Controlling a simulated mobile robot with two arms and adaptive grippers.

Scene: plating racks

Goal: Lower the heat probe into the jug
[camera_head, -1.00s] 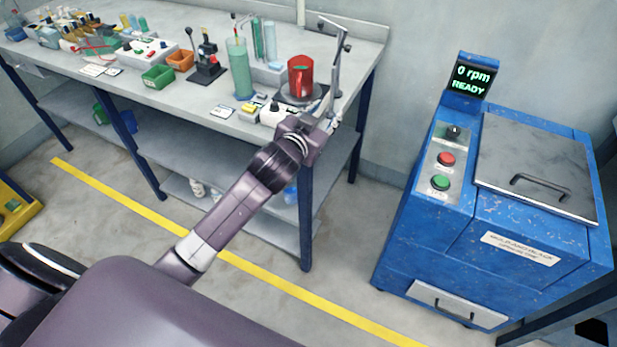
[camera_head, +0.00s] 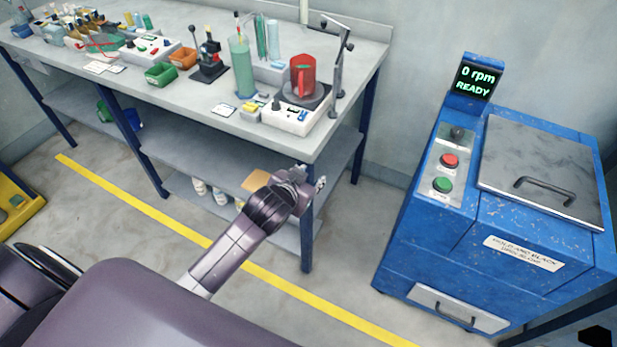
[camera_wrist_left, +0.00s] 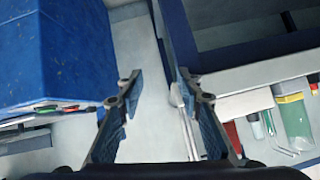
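The red jug (camera_head: 303,74) stands upright on a dark round plate on top of a white control unit (camera_head: 292,117), near the bench's right end. Beside it on the right is a grey metal stand (camera_head: 338,80) with a jointed arm at its top. I cannot clearly make out the heat probe or whether any part of it is in the jug. My left gripper (camera_head: 318,184) is below and in front of the bench top, apart from the jug and stand. The left wrist view shows its two fingers (camera_wrist_left: 158,80) spread with nothing between them. My right gripper is out of view.
The grey bench (camera_head: 190,95) holds a green cylinder (camera_head: 242,68), small green and orange bins, a black press and several bottles. A blue machine (camera_head: 490,215) with a lidded top and a "0 rpm READY" display stands at right. Floor between them is clear.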

